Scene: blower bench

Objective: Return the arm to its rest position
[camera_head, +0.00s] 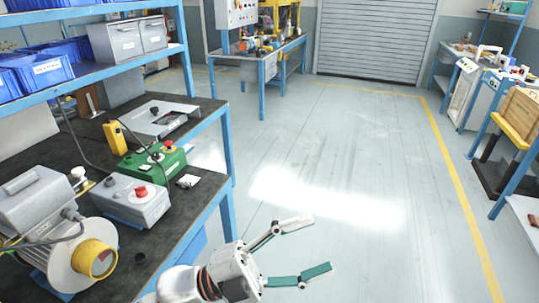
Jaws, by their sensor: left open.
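My left gripper (308,247) is open and empty at the bottom middle of the head view. My left arm comes in from the bottom edge, beside the front corner of the bench. The gripper is apart from the bench (60,158) and everything on it. My right gripper is not in view.
On the bench stand a blower (45,215) with a yellow ring, a grey box with a red button (132,200), a green box (153,162) and a yellow device (115,138). Shelving with blue bins (42,73) rises behind. The middle floor (350,170) is clear.

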